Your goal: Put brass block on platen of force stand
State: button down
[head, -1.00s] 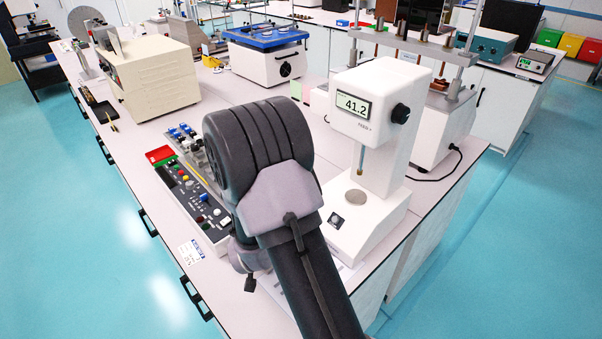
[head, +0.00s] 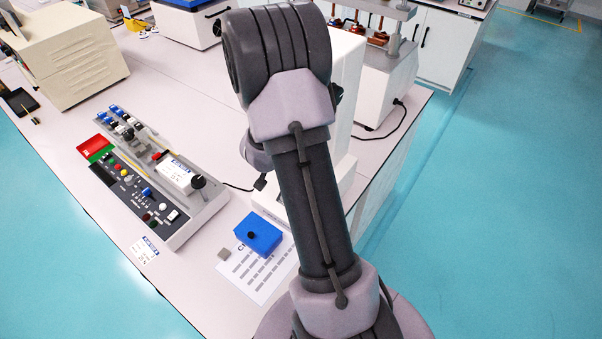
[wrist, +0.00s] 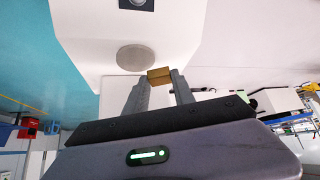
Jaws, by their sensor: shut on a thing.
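The brass block (wrist: 159,75) is a small gold-brown block in the wrist view, held between the fingertips of my gripper (wrist: 161,78), which is shut on it. The platen (wrist: 134,58) is a round grey disc on the white base of the force stand (wrist: 85,35). In the wrist picture the block lies just right of and below the platen, close to its rim. I cannot tell the block's height above the base. In the head view my arm hides the platen, the block and most of the force stand (head: 347,60).
Left of my arm in the head view are a control panel (head: 135,195), a blue box (head: 258,233), a small grey cube (head: 224,254) and a printed sheet (head: 255,275). A beige cabinet (head: 65,55) stands at the back left. The bench's right edge is close behind the stand.

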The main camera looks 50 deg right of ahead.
jog(key=s+d, duration=0.2)
jog(key=s+d+b, duration=0.1)
jog(key=shift+f, duration=0.25)
jog(key=shift+f+b, duration=1.35)
jog(key=shift+f, duration=0.55)
jog(key=c, duration=1.1)
grip_release()
jog(key=shift+o, duration=0.2)
jog(key=shift+r, duration=0.2)
